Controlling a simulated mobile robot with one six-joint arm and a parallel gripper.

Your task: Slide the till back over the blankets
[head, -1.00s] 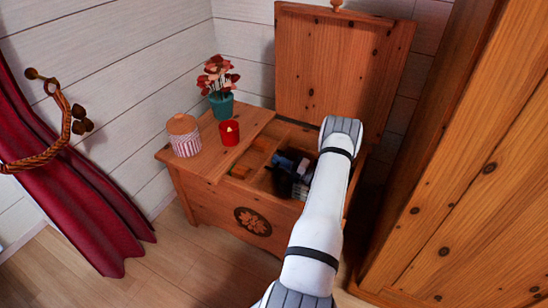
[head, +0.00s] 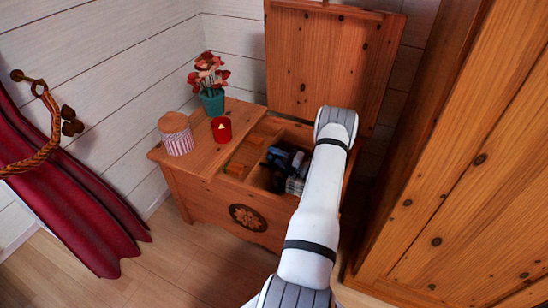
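The wooden chest (head: 183,195) stands against the wall with its hinged lid (head: 325,60) raised. Inside its open right part, a light wooden till (head: 246,155) shows beside the fixed top at left, with small orange-brown pieces in it. To its right, folded blankets (head: 296,184) in grey-white and dark tones lie lower in the chest, partly hidden by my arm. My gripper (head: 279,164) seems to be the dark shape inside the opening by the till and blankets. Its fingers are too dark and small to read, and contact with the till cannot be told.
On the chest's left top stand a striped jar with wooden lid (head: 178,140), a red candle cup (head: 221,130) and a teal flowerpot (head: 212,103). A tall wooden wardrobe (head: 450,180) stands close on the right. A red curtain (head: 65,210) hangs at left. Floor in front is clear.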

